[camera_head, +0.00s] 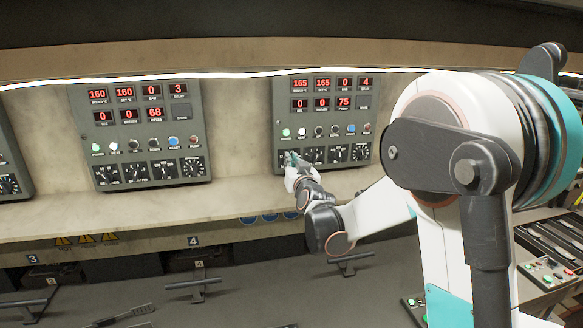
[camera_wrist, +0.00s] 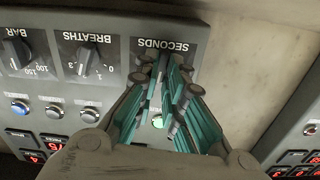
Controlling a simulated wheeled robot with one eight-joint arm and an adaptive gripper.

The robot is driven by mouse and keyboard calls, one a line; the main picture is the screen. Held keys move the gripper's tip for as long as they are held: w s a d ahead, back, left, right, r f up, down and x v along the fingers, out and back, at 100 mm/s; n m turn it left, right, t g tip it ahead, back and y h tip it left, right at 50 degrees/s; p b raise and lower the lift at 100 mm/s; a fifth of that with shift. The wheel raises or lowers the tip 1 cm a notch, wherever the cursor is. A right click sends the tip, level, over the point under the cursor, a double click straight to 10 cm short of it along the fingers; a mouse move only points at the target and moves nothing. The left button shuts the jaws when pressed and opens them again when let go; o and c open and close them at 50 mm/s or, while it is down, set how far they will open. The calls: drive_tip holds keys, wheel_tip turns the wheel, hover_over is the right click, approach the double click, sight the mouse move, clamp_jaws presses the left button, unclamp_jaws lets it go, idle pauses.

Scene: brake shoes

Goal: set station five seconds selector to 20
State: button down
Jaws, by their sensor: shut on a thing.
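The seconds selector's dial plate, with its upside-down SECONDS label (camera_wrist: 162,46), shows in the wrist view. It is the leftmost dial in the bottom row of the right-hand grey panel (camera_head: 325,120) in the head view. My gripper (camera_wrist: 162,68) has teal fingers closed in at this dial; it also shows in the head view (camera_head: 293,160). The fingers are shut on the selector's knob, which they mostly hide. The dial's numbers and pointer position cannot be read. The panel's displays read 165, 165, 0, 4, then 0, 0, 75.
The BREATHS dial (camera_wrist: 86,58) and BAR dial (camera_wrist: 18,52) sit beside it, with a row of buttons (camera_wrist: 54,112) near them. A similar panel (camera_head: 140,135) stands to the left, above a plate marked 4 (camera_head: 193,241). A ledge (camera_head: 225,208) runs below the panels.

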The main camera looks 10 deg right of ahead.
drive_tip(key=shift+d+m+b, duration=0.1)
drive_tip(key=shift+m+b, duration=0.25)
drive_tip(key=shift+m, duration=0.85)
drive_tip(key=c, duration=1.7)
unclamp_jaws()
drive_tip(key=s, duration=1.2)
